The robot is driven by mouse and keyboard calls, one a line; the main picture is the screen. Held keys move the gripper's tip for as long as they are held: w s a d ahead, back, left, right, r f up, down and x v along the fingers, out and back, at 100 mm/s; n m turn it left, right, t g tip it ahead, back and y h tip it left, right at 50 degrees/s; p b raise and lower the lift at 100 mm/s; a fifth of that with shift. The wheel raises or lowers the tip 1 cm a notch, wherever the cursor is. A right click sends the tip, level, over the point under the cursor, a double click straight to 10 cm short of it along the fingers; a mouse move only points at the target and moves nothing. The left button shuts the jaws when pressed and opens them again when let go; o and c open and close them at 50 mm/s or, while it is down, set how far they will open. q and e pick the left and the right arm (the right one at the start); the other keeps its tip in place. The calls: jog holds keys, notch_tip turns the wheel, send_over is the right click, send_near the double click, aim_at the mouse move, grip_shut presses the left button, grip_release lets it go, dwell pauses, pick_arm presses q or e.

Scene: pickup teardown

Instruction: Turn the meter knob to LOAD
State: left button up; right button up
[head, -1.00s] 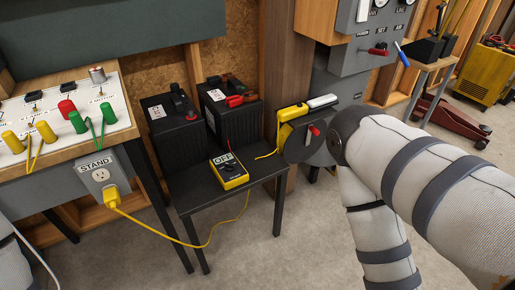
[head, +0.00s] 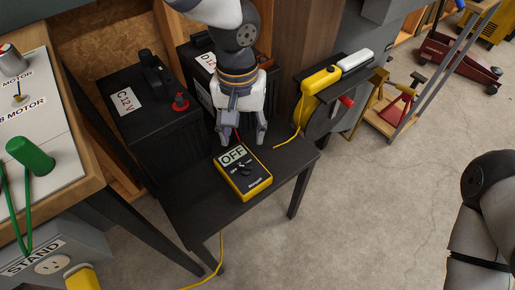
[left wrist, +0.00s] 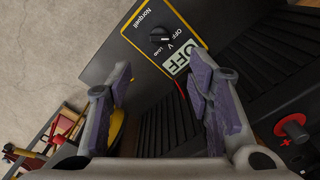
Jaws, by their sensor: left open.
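The yellow and black meter (head: 256,187) lies face up on the black bench, its display reading OFF. Its small black knob (head: 243,168) sits below the display. In the left wrist view the meter (left wrist: 184,21) is at top centre, with its knob (left wrist: 159,36) among the OFF, V and LOAD marks. The knob's exact pointing is too small to read surely. My left gripper (head: 243,141) is open and empty, just behind the display end of the meter, apart from the knob. Its two fingers also show in the left wrist view (left wrist: 163,95). My right gripper is out of view.
The red lead runs close to my fingers.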

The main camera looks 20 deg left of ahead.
aim_at(246, 166)
pick_arm(q)
notch_tip(246, 166, down, 12)
jog(key=shift+s+d+r+b, duration=0.1)
jog(key=shift+b, duration=0.85)
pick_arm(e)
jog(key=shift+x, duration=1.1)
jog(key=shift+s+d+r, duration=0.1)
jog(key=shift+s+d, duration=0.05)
pick_arm(q)
grip_shut()
